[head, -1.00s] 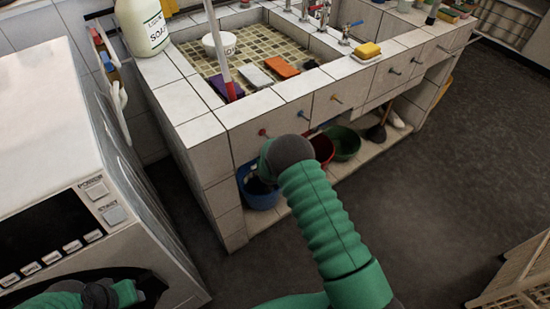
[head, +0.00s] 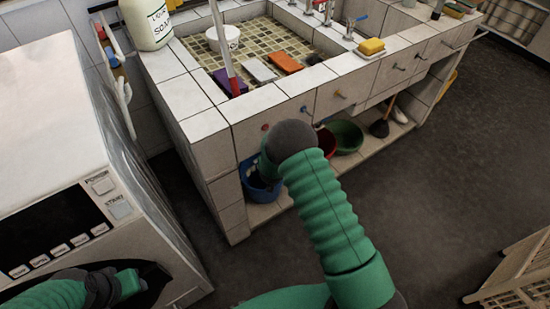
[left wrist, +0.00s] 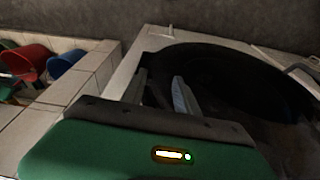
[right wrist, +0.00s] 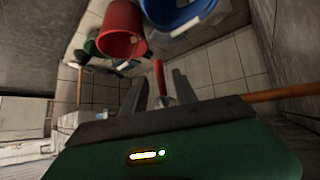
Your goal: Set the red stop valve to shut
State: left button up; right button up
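The red stop valve shows in the right wrist view as a red lever (right wrist: 158,75) with a silvery fitting at its near end, inside the tiled space under the sink. My right gripper (right wrist: 159,88) is open, with one finger on each side of the lever. I cannot tell whether either finger touches it. In the head view my right forearm hides that gripper and the valve. My left gripper (left wrist: 160,90) is open and empty in front of the white machine's dark round door (left wrist: 235,85); it also shows at the lower left of the head view (head: 160,277).
Under the sink are a blue bucket (head: 262,190), a red bucket (head: 326,143), a green basin (head: 347,137) and a plunger (head: 380,128).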

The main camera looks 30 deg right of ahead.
jog(key=p+v, duration=0.2)
jog(key=v, duration=1)
jog(key=shift+p, duration=0.3)
jog(key=shift+a, duration=0.1)
